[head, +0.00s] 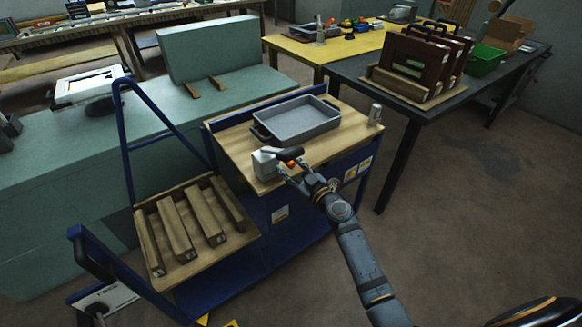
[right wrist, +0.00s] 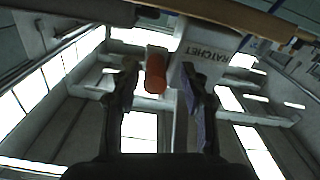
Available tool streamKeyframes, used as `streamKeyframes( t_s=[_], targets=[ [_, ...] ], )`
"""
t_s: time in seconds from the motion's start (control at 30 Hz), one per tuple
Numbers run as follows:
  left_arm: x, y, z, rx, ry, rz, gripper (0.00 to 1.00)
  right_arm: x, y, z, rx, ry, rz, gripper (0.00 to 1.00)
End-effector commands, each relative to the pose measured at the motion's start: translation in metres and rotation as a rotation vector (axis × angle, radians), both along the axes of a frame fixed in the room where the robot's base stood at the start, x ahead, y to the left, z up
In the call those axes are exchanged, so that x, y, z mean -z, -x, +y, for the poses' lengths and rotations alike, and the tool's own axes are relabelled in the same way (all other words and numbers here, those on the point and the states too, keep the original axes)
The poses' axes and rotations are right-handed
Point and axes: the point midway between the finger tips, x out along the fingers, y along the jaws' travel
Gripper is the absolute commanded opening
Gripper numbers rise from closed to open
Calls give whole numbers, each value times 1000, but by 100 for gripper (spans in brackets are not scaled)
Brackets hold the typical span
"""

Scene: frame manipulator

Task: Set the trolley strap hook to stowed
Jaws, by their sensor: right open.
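The trolley (head: 250,245) is a blue frame with a wooden top. A pale ratchet box (head: 265,164) sits at its front left corner. A dark lever (head: 289,154) and an orange tip (head: 290,163) show beside the box. My right gripper (head: 297,169) is at this orange part, coming from the front right. In the right wrist view, the open fingers of my right gripper (right wrist: 160,80) stand on either side of the orange cylinder (right wrist: 156,76). The box marked RATCHET (right wrist: 208,55) is just behind. I cannot tell whether either finger touches the orange part. My left gripper is out of view.
A grey tray (head: 297,121) and a small metal cylinder (head: 375,114) stand on the trolley top. Wooden bars (head: 176,229) lie on its lower deck. A dark table (head: 440,100) with framed panels stands behind right. The floor at right is clear.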

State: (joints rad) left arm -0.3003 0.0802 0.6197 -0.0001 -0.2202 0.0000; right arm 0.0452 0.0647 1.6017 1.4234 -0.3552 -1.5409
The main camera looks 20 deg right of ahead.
Motion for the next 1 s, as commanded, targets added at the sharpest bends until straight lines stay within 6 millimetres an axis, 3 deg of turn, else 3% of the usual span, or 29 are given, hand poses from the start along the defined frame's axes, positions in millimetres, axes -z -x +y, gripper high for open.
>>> streamKeyframes(
  t_s=[0.17, 0.6, 0.73, 1.0],
  targets=[
    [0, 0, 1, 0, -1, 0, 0, 1, 10, -4, 1, 1, 0, 45],
    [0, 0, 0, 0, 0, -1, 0, 1, 100, -36, -2, 4, 1, 45],
    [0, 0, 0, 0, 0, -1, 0, 0, 111, -40, -1, 0, 1, 45],
    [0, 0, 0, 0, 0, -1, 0, 0, 113, -41, 0, -1, 0, 45]
  ],
)
